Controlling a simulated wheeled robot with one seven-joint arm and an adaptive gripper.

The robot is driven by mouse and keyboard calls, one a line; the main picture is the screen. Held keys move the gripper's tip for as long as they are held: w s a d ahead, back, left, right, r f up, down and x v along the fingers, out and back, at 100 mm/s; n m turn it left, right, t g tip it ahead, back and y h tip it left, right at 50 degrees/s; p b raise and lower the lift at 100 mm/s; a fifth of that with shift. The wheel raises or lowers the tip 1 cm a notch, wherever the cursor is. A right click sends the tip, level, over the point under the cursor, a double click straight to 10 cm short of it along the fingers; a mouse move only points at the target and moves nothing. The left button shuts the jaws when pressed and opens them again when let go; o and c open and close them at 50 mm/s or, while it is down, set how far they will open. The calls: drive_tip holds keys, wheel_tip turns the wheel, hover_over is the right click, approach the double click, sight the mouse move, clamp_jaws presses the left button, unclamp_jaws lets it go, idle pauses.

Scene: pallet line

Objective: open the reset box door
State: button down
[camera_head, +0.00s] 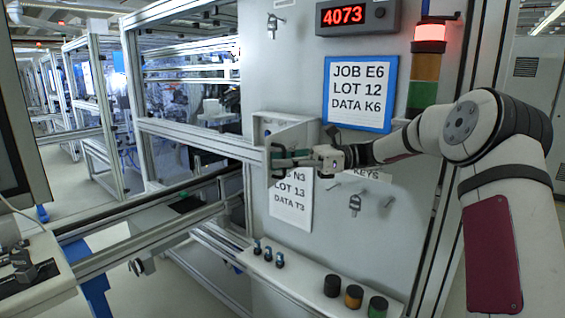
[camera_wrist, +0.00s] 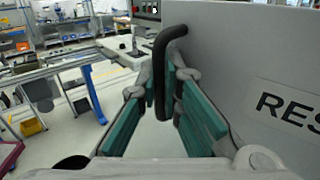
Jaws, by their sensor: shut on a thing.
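The reset box (camera_head: 258,128) is a small pale box on the upright grey panel in the head view. Its door (camera_head: 296,135) stands out from the box at an angle, and part of the inside shows at its left. In the wrist view the door (camera_wrist: 230,60) fills the right side, with a cut-off label starting "RES". A black bar handle (camera_wrist: 161,65) is on its face near the free edge. My gripper (camera_head: 279,158) is shut on this handle; its teal fingers (camera_wrist: 166,95) lie on both sides of it. The arm hides part of the door's lower area.
A blue-framed job sheet (camera_head: 360,93) and a red-lit beacon (camera_head: 430,36) are above right. Knobs (camera_head: 353,297) line the ledge below. The aluminium-framed conveyor (camera_head: 150,238) is at left.

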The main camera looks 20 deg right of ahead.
drive_tip(key=shift+r, duration=0.1)
drive_tip(key=c, duration=2)
unclamp_jaws()
drive_tip(key=shift+d, duration=0.1)
